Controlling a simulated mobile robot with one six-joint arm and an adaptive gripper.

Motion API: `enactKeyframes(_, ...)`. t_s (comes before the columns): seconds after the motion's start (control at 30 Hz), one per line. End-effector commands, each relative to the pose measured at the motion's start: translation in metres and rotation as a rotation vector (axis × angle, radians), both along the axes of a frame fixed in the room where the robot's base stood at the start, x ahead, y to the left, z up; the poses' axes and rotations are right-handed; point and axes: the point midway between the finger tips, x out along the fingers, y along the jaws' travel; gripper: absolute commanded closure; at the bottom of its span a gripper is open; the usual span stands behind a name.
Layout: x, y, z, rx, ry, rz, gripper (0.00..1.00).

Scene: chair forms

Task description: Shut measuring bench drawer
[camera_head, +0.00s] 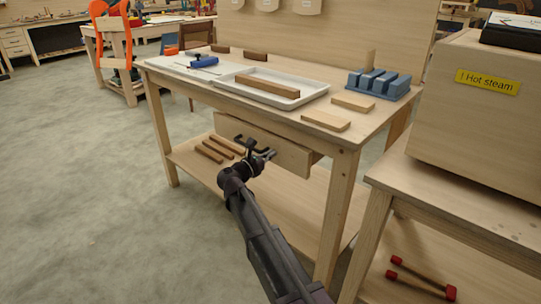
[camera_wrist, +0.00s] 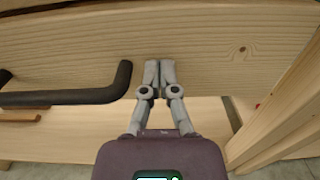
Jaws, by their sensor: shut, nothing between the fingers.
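The measuring bench drawer (camera_head: 290,153) is a pale wooden drawer under the bench top, and its front stands out a little from the bench frame. Its front also fills the upper part of the wrist view (camera_wrist: 220,55). A black bar handle (camera_wrist: 75,96) is fixed to the front, left of my gripper in the wrist view. My gripper (camera_wrist: 159,64) is shut and empty, with its fingertips at the drawer front, right of the handle. I cannot tell whether they touch it. In the head view my gripper (camera_head: 271,154) partly covers the drawer front.
The bench top (camera_head: 222,98) holds a white tray (camera_head: 300,97) with a wooden block, a blue slotted holder (camera_head: 379,83) and loose wood pieces. Wooden strips lie on the lower shelf (camera_head: 267,187). A second table (camera_head: 445,205) stands close on the right. Open floor (camera_head: 80,190) lies left.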

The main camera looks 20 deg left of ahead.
Motion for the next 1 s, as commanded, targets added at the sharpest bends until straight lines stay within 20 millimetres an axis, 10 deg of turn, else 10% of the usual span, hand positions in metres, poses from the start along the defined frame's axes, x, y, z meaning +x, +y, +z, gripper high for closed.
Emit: enactKeyframes(1.0,-0.113,0.05,-0.001,0.003,0.002,0.003,1.0)
